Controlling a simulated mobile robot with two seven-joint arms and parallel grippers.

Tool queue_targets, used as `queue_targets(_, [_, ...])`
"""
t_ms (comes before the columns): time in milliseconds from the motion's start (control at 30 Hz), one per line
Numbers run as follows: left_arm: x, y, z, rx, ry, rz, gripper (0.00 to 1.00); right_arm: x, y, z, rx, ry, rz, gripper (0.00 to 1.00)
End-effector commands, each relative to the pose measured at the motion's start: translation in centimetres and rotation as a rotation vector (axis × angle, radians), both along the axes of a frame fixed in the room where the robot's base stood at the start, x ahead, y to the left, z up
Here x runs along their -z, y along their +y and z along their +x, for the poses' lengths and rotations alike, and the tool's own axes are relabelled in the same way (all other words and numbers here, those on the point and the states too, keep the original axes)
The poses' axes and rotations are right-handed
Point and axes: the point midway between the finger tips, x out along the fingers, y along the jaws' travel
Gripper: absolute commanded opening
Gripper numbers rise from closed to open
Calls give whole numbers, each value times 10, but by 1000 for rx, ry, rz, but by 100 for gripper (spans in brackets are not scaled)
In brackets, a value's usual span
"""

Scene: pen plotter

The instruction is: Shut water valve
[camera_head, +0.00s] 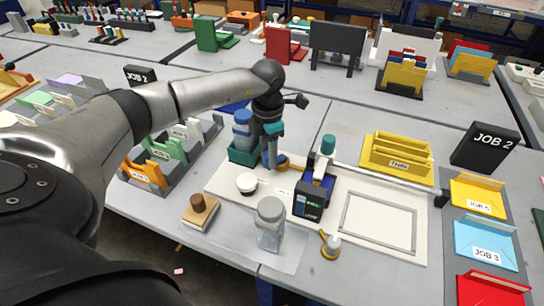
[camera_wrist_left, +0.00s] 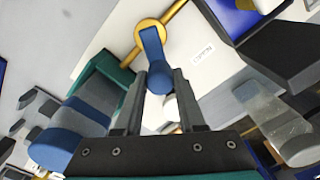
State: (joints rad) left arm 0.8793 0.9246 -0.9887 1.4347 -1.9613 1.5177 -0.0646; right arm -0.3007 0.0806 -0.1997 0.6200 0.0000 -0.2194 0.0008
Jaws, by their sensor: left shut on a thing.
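The water valve shows best in the left wrist view, with a blue lever handle (camera_wrist_left: 154,52) on a round brass-yellow body (camera_wrist_left: 148,28). A brass pipe runs out from the body. In the head view only a small part of the valve (camera_head: 283,160) shows beside my gripper. My left gripper (camera_wrist_left: 157,88) points down at the valve, with its two fingers on either side of the blue lever, shut on its near end. In the head view the left gripper (camera_head: 272,165) stands just right of the blue bottle. My right gripper is in neither view.
A blue-and-grey bottle (camera_head: 242,130) in a green holder (camera_head: 240,155) stands close left of the gripper. A plotter carriage (camera_head: 315,195) stands on the white board to the right. A clear jar (camera_head: 269,225) and a wooden stamp (camera_head: 200,212) are in front.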

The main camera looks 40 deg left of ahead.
Motion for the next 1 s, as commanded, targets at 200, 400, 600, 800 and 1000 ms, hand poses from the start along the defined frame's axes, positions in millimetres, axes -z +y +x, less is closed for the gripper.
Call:
queue_targets(200, [-1, 7, 4, 150, -5, 1, 0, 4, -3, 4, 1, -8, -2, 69])
queue_targets(400, [-1, 10, 6, 241, -6, 0, 0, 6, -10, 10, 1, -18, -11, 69])
queue_targets(600, [-1, 12, 7, 285, -5, -1, 0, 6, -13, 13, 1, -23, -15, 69])
queue_targets(800, [-1, 12, 7, 297, -5, -1, 0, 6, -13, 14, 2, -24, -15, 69])
queue_targets(1000, [-2, 12, 7, 297, -6, 0, 0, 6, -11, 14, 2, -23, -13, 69])
